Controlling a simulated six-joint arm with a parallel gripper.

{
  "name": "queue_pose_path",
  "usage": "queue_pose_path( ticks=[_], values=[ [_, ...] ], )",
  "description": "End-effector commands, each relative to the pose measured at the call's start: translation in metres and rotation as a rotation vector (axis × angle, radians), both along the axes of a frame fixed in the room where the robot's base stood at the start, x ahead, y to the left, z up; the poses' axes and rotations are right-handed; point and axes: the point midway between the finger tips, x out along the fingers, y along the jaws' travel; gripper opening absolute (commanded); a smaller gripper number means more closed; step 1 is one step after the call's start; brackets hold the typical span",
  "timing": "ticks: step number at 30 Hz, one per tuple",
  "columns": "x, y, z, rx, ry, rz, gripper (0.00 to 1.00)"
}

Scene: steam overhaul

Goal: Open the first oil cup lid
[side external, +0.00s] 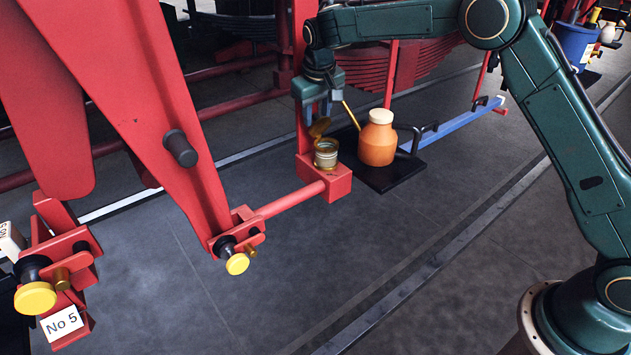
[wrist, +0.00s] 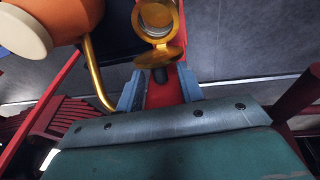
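The oil cup (side external: 326,158) is a small silvery cup with a brass rim on a red block. Its brass lid (side external: 319,128) stands tilted up on the side toward my gripper, leaving the mouth uncovered. In the wrist view the open cup (wrist: 155,17) is at the top and the lid (wrist: 160,57) just below it. My gripper (side external: 319,112) is above and behind the cup, close to the lid. In the wrist view its blue-grey fingers (wrist: 161,91) are apart, with the red bar visible between them. I cannot tell whether either finger touches the lid.
An orange oil can (side external: 377,146) with a cream cap and brass spout stands close right of the cup on a black tray (side external: 404,174). A red rod (side external: 290,200) and yellow-capped fittings (side external: 237,264) are at left. The floor in front is clear.

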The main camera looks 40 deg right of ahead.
Motion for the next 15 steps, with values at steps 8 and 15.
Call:
queue_pose_path(
  ticks=[8, 15],
  values=[
    [-0.002, 0.002, 0.010, 0.000, -0.003, 0.000, 0.37],
    [-0.009, 0.007, 0.038, 0.000, -0.004, 0.002, 0.37]
  ],
)
